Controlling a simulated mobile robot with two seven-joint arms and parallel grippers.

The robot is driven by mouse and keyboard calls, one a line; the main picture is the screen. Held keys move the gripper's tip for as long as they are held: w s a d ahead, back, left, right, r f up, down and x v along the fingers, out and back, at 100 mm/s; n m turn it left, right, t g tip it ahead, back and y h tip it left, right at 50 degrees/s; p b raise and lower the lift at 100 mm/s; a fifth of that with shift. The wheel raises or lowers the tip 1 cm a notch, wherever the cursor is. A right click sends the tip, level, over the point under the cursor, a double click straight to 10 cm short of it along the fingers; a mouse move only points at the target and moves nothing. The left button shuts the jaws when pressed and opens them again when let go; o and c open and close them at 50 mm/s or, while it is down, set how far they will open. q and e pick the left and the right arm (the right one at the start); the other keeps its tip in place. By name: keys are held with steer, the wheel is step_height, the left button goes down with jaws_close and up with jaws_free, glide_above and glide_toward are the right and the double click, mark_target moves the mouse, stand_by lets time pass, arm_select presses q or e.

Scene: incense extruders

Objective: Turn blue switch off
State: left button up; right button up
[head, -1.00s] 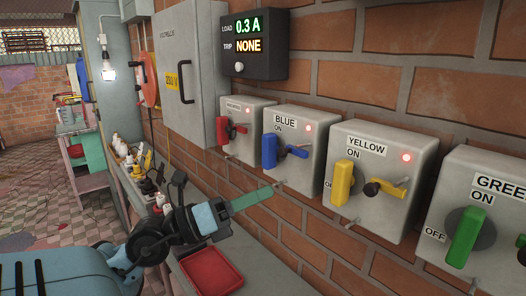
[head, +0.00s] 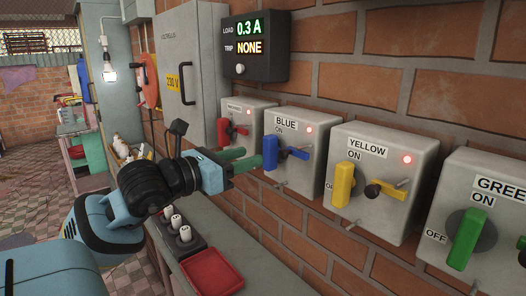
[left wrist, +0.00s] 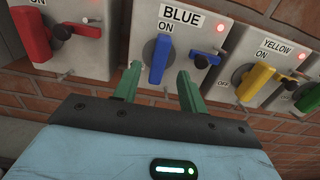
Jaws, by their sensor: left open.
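The blue switch (head: 270,152) is an upright blue handle on a grey box labelled BLUE, below the word ON, with a red light lit. It also shows upright in the left wrist view (left wrist: 159,58), with a dark-ended side lever to its right. My left gripper (head: 250,157) is open, with its green fingers pointing at the box. In the left wrist view the gripper (left wrist: 158,85) has one fingertip to the lower left and one to the lower right of the handle. No contact with the handle is clear. My right gripper is in no view.
A red switch (head: 223,131) stands left of the blue box, and yellow (head: 343,184) and green (head: 465,238) switches stand right. Side levers stick out from the boxes. A display (head: 255,46) reads 0.3 A and NONE. A red tray (head: 212,271) lies on the bench below.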

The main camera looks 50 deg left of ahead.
mark_target(265, 152)
arm_select(q)
steer(key=w, duration=0.4)
steer(key=shift+d+r, duration=0.1)
steer(key=shift+d, duration=0.1)
steer(key=shift+w, duration=0.9)
steer(key=shift+d, duration=0.1)
jaws_close()
